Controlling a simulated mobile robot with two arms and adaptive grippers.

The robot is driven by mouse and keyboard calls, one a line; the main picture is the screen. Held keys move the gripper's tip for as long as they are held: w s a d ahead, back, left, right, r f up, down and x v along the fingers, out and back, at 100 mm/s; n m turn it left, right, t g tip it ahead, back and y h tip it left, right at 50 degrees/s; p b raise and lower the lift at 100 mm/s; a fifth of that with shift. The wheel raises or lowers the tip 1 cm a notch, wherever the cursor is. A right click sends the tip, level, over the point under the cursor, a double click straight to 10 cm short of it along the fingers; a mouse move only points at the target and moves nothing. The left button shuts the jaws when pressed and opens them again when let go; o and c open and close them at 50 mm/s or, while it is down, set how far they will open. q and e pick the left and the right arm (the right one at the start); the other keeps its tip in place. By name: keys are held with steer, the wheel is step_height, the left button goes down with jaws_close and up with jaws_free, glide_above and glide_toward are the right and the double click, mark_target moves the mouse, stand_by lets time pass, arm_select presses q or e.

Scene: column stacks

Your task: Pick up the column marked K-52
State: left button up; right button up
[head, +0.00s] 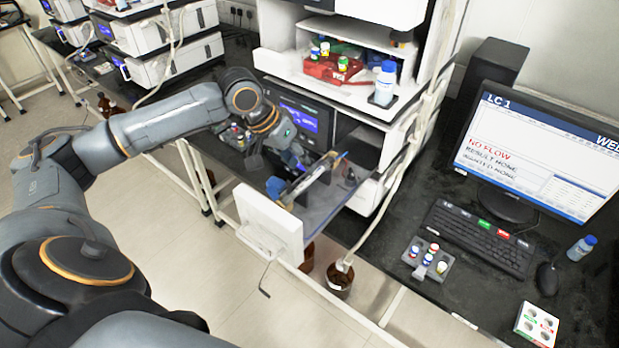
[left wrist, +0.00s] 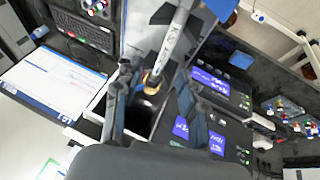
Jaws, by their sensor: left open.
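A slim silver column (head: 312,182) lies slantwise at the open front of the instrument in the head view. In the left wrist view the column (left wrist: 174,48) runs from the top edge down toward my fingers. Its side carries dark lettering that begins with K; the rest is too small to read. My left gripper (head: 292,170) is close over the column in the head view. In the left wrist view my left gripper (left wrist: 155,88) is open, one finger to each side of the column's near end, and not closed on it. My right gripper is not in view.
A white open door panel (head: 268,226) stands out in front of the instrument. A pale tube hangs into a brown bottle (head: 340,277) below. A monitor (head: 535,150), keyboard (head: 478,237) and vial rack (head: 427,260) stand on the right bench.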

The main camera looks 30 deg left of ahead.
mark_target(308, 179)
arm_select(q)
steer(key=f, duration=0.1)
steer(key=f+p, duration=0.1)
steer(key=f, duration=0.2)
steer(key=shift+w+d+f+p, duration=0.15)
steer(key=shift+w+d+p, duration=0.15)
steer(key=shift+w+p, duration=0.1)
steer(key=shift+w+f, duration=0.2)
steer(key=shift+f, duration=0.2)
steer(key=c, duration=0.7)
jaws_close()
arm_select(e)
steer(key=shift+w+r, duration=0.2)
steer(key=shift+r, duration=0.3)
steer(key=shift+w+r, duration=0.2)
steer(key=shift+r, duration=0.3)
